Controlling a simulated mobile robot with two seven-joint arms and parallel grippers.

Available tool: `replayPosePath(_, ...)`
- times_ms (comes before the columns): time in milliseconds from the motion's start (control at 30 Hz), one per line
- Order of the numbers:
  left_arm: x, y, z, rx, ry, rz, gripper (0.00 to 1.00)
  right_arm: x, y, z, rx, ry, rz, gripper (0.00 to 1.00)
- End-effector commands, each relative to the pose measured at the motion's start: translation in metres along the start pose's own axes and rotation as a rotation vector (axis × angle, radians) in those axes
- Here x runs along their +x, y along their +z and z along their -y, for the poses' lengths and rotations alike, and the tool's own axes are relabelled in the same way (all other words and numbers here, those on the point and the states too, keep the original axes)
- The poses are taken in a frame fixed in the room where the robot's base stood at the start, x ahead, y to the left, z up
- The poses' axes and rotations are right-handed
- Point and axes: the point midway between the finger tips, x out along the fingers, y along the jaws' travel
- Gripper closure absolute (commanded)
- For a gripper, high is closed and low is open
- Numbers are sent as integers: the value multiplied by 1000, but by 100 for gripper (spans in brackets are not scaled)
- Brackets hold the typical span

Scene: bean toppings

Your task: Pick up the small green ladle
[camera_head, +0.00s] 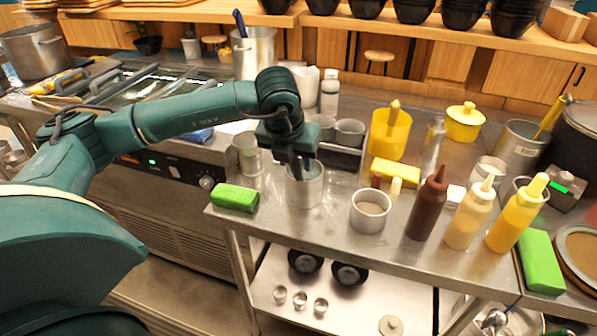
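I cannot make out a small green ladle in the head view. My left gripper (298,168) points down over a metal cup (304,193) on the steel counter (335,219). Its dark fingertips are at or just inside the cup's mouth. I cannot tell whether they are open or shut, or whether they hold anything. The inside of that cup is mostly hidden by the gripper. My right gripper is not in view.
A green sponge (235,198) lies left of the cup. A second metal cup (370,212) with pale contents, a brown bottle (428,208) and yellow bottles (517,218) stand to the right. A yellow container (389,136) and yellow sponge (395,172) are behind.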

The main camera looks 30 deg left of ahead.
Motion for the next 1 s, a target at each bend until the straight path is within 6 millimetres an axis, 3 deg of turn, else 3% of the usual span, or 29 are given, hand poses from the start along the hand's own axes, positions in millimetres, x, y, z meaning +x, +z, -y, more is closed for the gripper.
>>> replayPosePath(467, -1, 0, 0, 0, 0, 1, 100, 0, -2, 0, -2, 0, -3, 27)
replayPosePath(767, -3, 2, 0, -1, 0, 2, 100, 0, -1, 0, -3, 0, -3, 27)
replayPosePath(1000, -36, 16, 1, -2, -3, 7, 100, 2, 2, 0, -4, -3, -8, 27)
